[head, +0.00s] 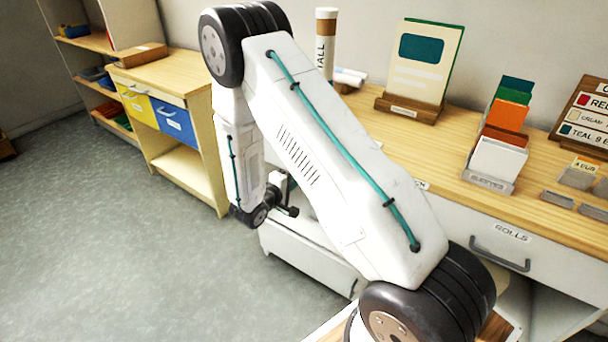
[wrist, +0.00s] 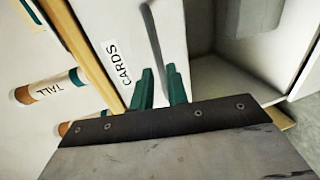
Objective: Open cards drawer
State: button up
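The cards drawer shows in the wrist view as a white front (wrist: 98,22) with a "CARDS" label (wrist: 118,62), close along the wooden tabletop edge. A thin dark handle (wrist: 152,35) runs down its front toward my fingers. My gripper (wrist: 162,88) has two green fingers that stand apart, with the handle's lower end in line with the gap between them. I cannot tell whether they touch it. In the head view my arm hides the cards drawer's front and label, and I cannot make out the fingers.
The rolls drawer (head: 465,220), with its grey handle, is at the right. Card holders (head: 490,180) and a tall tube (head: 326,45) stand on the wooden table (head: 385,140). A side cabinet (head: 190,75) with yellow and blue drawers stands left. The floor at left is clear.

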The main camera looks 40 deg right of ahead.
jog(key=shift+x, duration=2.6)
grip_shut()
jog(key=shift+s, duration=0.1)
